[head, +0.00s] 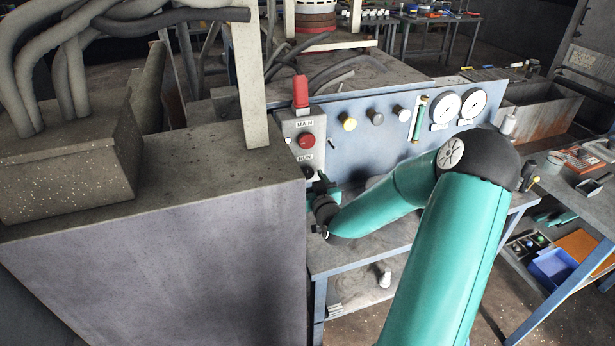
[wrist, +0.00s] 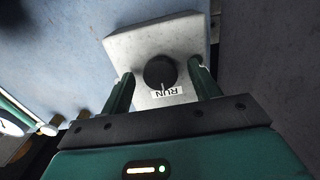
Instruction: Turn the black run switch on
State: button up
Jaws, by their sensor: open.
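The black run switch (wrist: 160,72) is a round knob on a pale grey box, with an upside-down RUN label (wrist: 167,93) beside it in the wrist view. In the head view the switch (head: 308,172) is partly hidden by my gripper, below the RUN label on the switch box (head: 292,130). My gripper (wrist: 159,78) is open, with one green finger on each side of the knob in the picture. I cannot tell whether the fingers touch it. In the head view my gripper (head: 326,186) is close to the panel.
The blue panel (head: 372,135) carries several small knobs and two round gauges (head: 447,107). A large grey housing (head: 160,260) stands close on the left.

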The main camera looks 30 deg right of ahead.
jog(key=shift+s+r, duration=0.15)
jog(key=shift+r, duration=0.05)
jog(key=shift+w+f, duration=0.2)
jog(key=shift+w, duration=0.2)
jog(key=shift+s+r, duration=0.2)
jog(key=shift+s, duration=0.1)
jog(key=shift+w+f, duration=0.15)
jog(key=shift+w, duration=0.05)
jog(key=c, duration=0.4)
jog(key=shift+s, duration=0.1)
jog(key=c, duration=0.6)
